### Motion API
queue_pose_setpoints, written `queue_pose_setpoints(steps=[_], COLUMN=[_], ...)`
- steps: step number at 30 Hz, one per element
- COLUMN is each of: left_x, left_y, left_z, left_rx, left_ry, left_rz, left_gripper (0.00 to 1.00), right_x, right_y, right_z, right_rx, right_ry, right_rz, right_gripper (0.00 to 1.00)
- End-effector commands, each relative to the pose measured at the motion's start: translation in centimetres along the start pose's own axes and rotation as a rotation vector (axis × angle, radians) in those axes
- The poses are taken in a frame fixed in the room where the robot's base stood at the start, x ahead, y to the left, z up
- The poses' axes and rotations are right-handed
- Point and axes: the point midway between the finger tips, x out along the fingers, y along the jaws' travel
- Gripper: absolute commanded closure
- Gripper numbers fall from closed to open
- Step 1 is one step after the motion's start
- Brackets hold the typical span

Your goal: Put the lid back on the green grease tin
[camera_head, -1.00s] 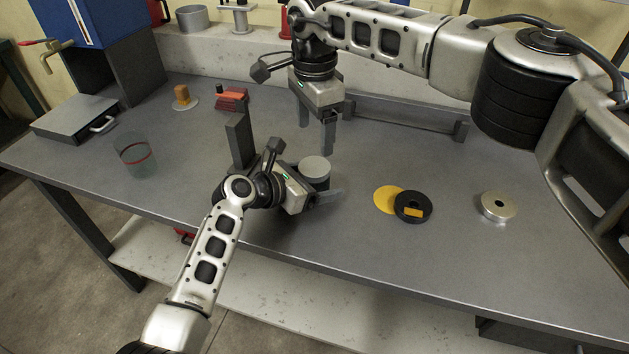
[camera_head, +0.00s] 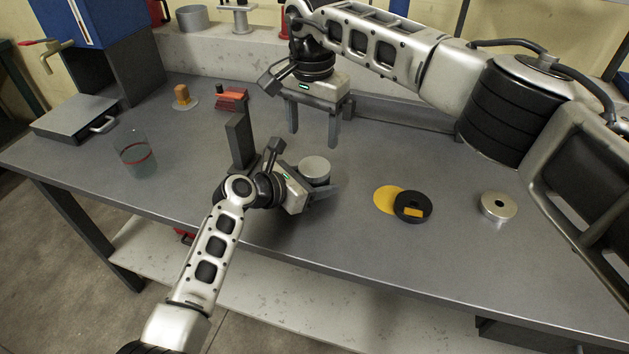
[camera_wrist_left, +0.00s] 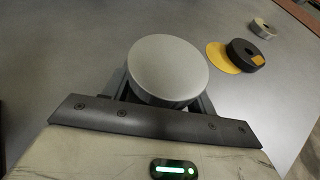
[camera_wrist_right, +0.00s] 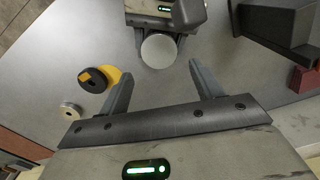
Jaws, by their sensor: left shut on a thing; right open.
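A round tin with a flat, plain grey top (camera_head: 315,167) stands near the middle of the bench. The grey top sits level and looks like a lid in place; no green shows on what I can see of the side. My left gripper (camera_head: 318,186) is shut on the tin's sides, low down. The left wrist view shows the grey top (camera_wrist_left: 167,68) between its fingers. My right gripper (camera_head: 313,130) is open and empty, above and behind the tin. In the right wrist view the grey top (camera_wrist_right: 159,50) lies beyond its spread fingertips (camera_wrist_right: 160,72).
A yellow disc (camera_head: 384,199) lies partly under a black ring (camera_head: 413,206), right of the tin. A silver ring (camera_head: 498,207) is farther right. A dark post (camera_head: 240,140) stands just left of the tin. A clear cup (camera_head: 135,155) is at left.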

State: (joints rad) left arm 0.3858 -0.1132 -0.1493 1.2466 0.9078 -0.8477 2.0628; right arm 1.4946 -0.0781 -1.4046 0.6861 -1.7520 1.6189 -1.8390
Motion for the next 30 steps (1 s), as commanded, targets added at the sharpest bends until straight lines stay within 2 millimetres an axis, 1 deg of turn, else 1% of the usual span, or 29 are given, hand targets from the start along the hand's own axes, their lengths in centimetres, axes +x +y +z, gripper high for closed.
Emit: queue_pose_setpoints(steps=[3, 6, 16, 19, 23, 30], left_x=[0.0, 0.0, 0.0, 0.0, 0.0, 0.0], left_y=[0.0, 0.0, 0.0, 0.0, 0.0, 0.0], left_z=[-0.1, -0.1, -0.1, -0.1, -0.1, -0.1], left_rx=[-0.001, -0.001, -0.001, -0.001, -0.001, -0.001], left_ry=[0.001, 0.001, 0.001, 0.001, 0.001, 0.001], left_rz=[0.0, 0.0, 0.001, 0.001, 0.001, 0.001], left_gripper=[1.0, 1.0, 1.0, 1.0, 1.0, 1.0], right_x=[0.1, 0.0, 0.0, 0.3, 1.7, 5.5], right_y=[0.1, 0.2, 0.2, 0.2, 0.3, 0.3], right_z=[-0.1, -0.2, -0.3, -0.3, -0.2, -0.2], right_rx=[-0.145, -0.214, -0.237, -0.236, -0.236, -0.235], right_ry=[-0.003, -0.002, 0.0, -0.001, -0.004, -0.003], right_rz=[0.0, 0.0, 0.002, 0.002, 0.004, 0.003], right_gripper=[0.34, 0.34, 0.34, 0.34, 0.34, 0.34])
